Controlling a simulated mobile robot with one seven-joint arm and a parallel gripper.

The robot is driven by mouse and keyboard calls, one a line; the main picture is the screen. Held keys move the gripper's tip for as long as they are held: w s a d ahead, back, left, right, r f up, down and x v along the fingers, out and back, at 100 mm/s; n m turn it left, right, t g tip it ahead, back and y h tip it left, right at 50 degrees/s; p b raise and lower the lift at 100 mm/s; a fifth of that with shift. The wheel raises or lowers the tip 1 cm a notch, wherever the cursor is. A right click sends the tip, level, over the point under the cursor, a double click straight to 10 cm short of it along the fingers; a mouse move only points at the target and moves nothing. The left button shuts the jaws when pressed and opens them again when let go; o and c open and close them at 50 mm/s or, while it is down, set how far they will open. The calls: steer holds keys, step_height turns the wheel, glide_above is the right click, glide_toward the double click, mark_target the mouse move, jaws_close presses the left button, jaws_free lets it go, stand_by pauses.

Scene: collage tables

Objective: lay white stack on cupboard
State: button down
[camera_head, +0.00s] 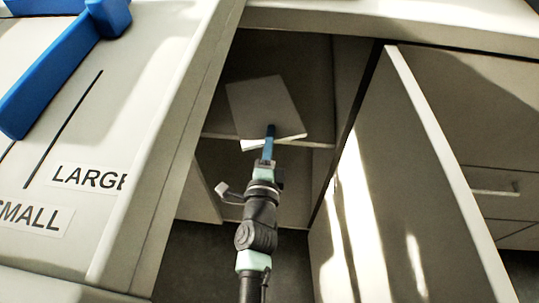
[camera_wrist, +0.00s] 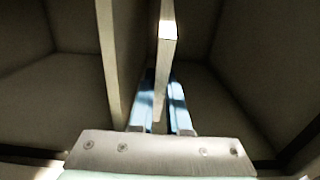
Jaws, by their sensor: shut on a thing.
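The white stack (camera_head: 262,105) is a flat, pale, square pile in the head view, inside the open cupboard (camera_head: 300,55). My gripper (camera_head: 269,140) reaches in from below and is shut on the stack's near edge. The stack looks close to the cupboard's shelf (camera_head: 318,144); I cannot tell whether it touches it. In the wrist view the stack (camera_wrist: 168,50) shows edge-on as a narrow pale strip between the blue fingers (camera_wrist: 160,95). The shelf hides part of the cupboard's inside.
The cupboard door (camera_head: 400,180) stands open to the right of my arm. A counter (camera_head: 150,150) with "LARGE" and "SMALL" labels and blue objects (camera_head: 55,75) lies at the left. Drawers (camera_head: 490,200) are at the far right. The lower compartment looks empty where visible.

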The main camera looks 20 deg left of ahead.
steer(key=shift+f+b, duration=1.95)
steer(key=shift+f, duration=0.65)
steer(key=shift+f, duration=0.15)
steer(key=c, duration=0.9)
jaws_free()
